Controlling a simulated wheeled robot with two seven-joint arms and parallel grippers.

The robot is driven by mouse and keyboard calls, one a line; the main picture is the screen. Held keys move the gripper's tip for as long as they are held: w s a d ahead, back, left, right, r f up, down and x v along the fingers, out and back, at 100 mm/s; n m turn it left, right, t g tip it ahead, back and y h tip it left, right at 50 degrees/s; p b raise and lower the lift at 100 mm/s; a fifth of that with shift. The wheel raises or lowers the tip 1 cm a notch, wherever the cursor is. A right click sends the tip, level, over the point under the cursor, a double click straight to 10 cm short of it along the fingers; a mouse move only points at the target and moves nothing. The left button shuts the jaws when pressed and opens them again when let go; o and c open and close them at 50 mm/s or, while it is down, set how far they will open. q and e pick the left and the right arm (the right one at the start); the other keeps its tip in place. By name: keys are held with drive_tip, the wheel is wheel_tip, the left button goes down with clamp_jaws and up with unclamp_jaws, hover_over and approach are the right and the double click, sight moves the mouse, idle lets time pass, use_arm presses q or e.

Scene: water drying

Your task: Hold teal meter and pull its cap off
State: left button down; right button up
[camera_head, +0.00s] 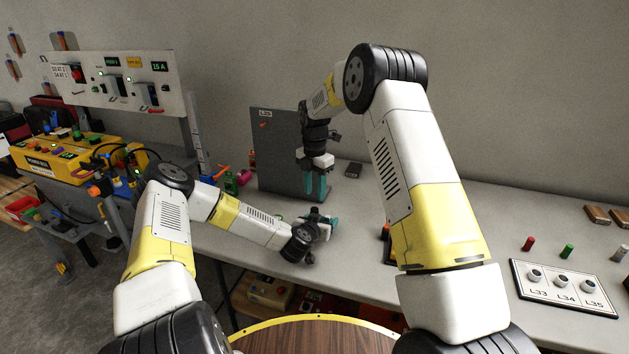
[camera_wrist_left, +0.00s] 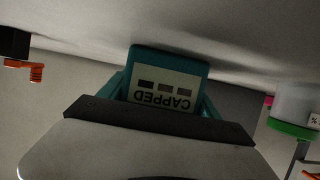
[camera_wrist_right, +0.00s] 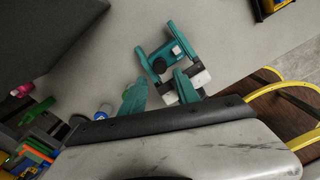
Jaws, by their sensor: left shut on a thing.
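The teal meter (camera_wrist_left: 168,62) is between the fingers of my left gripper (camera_wrist_left: 163,95), which is shut on it. Its pale label reads CAPPED, upside down in the left wrist view. In the head view my left gripper (camera_head: 326,222) holds it low over the bench. In the right wrist view, the meter (camera_wrist_right: 166,52) shows between the left fingers, with dark round parts beside it; I cannot tell which part is the cap. My right gripper (camera_head: 316,194) points down above and behind it. Its teal fingers are apart and empty in the right wrist view (camera_wrist_right: 160,82).
A dark upright panel (camera_head: 277,150) stands behind the grippers. A small dark box (camera_head: 353,170) lies to its right. A white L33–L35 holder (camera_head: 563,288) and coloured pegs stand at far right. Small green and pink items are left of the panel. Bare bench surrounds the meter.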

sight(314, 208)
wheel_tip(314, 208, down, 8)
idle(0.4)
clamp_jaws()
drive_tip(key=shift+r, duration=0.2)
idle(0.5)
drive_tip(key=shift+r, duration=0.9)
drive_tip(key=shift+r, duration=0.15)
